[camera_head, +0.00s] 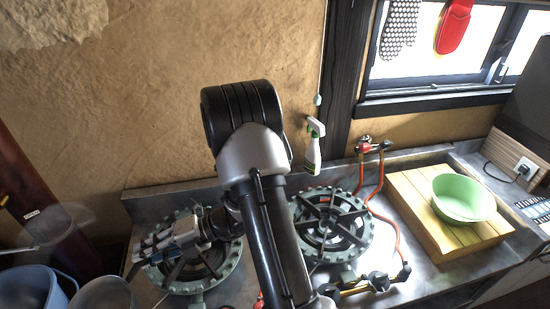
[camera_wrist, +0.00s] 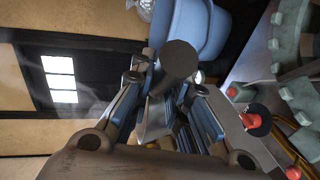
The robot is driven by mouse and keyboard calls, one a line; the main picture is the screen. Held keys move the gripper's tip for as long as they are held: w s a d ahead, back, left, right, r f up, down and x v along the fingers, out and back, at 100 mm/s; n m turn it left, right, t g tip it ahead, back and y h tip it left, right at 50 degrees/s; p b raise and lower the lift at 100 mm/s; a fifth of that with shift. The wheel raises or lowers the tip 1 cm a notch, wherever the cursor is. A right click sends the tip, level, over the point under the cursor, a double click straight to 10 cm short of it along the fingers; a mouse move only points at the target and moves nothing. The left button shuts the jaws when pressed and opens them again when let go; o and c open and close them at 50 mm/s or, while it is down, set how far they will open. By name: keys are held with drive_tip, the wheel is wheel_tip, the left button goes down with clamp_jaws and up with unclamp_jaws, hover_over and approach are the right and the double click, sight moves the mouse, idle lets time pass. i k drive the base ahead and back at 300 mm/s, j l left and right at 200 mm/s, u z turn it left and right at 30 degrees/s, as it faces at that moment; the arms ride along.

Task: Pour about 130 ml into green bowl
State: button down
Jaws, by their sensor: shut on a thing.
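The green bowl (camera_head: 462,197) sits upright on a yellow wooden board at the right in the head view. Its inside is only partly visible, and I see no contents. My gripper (camera_head: 150,248) is far left of the bowl, above the left burner. In the wrist view my gripper (camera_wrist: 178,88) is shut on a dark grey thing (camera_wrist: 180,58) with a round face. I cannot tell from this what the held thing is or whether it contains anything. The bowl is not in the wrist view.
The wooden board (camera_head: 423,211) lies right of two green burners (camera_head: 333,226). Orange hoses (camera_head: 387,210) run between burner and board. A blue tub (camera_head: 30,288) and a grey vessel (camera_head: 105,294) are at the lower left.

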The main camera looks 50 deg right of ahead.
sight(459, 201)
drive_tip(key=z, duration=3.3)
